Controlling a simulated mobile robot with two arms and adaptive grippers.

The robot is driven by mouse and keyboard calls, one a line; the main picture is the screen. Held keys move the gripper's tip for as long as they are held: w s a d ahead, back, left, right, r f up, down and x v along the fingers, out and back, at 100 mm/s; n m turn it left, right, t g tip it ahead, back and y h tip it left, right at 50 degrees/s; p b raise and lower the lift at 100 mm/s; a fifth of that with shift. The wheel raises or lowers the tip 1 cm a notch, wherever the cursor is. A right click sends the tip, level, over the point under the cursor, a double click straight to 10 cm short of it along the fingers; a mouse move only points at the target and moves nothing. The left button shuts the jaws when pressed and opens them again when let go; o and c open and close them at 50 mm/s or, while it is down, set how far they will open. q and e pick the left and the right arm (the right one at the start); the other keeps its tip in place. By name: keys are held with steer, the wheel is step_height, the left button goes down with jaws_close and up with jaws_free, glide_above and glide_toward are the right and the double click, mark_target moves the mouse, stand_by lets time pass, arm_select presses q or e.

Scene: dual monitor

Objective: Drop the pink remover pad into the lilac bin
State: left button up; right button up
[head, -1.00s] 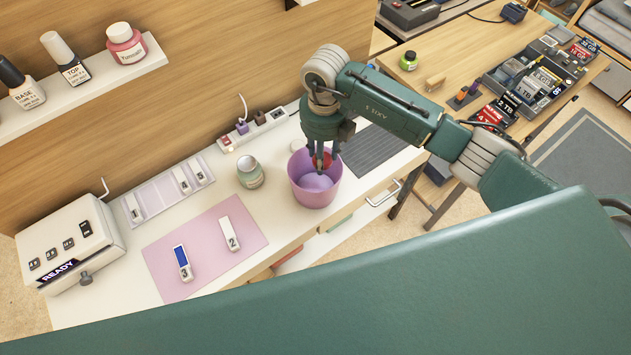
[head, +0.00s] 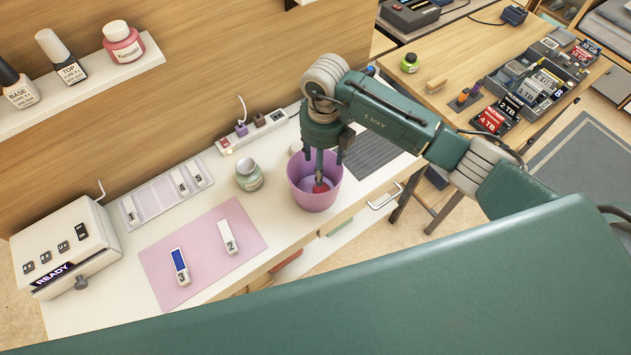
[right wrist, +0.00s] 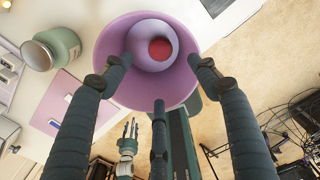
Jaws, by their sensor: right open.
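The lilac bin (head: 315,200) stands upright on the white counter. The pad (head: 320,188), round and red-pink, is inside the bin, below my fingers. In the right wrist view the pad (right wrist: 160,48) shows against the bin's pale floor, clear of the fingers. My right gripper (head: 323,165) points down over the bin, with fingertips at its mouth. It is open and empty, its fingers (right wrist: 160,75) spread apart. What seems to be my left gripper (right wrist: 130,130) shows small and far below in the right wrist view; its jaw state is unclear. It is not in the head view.
A greenish jar (head: 249,176) stands left of the bin. A pink mat (head: 200,255) holds two numbered sticks. A white tray (head: 160,198) and a white READY box (head: 65,250) are farther left. A dark ribbed mat (head: 378,152) lies right of the bin.

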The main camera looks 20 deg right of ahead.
step_height(320, 180, up, 12)
steer(key=shift+f, duration=0.15)
stand_by(0.5)
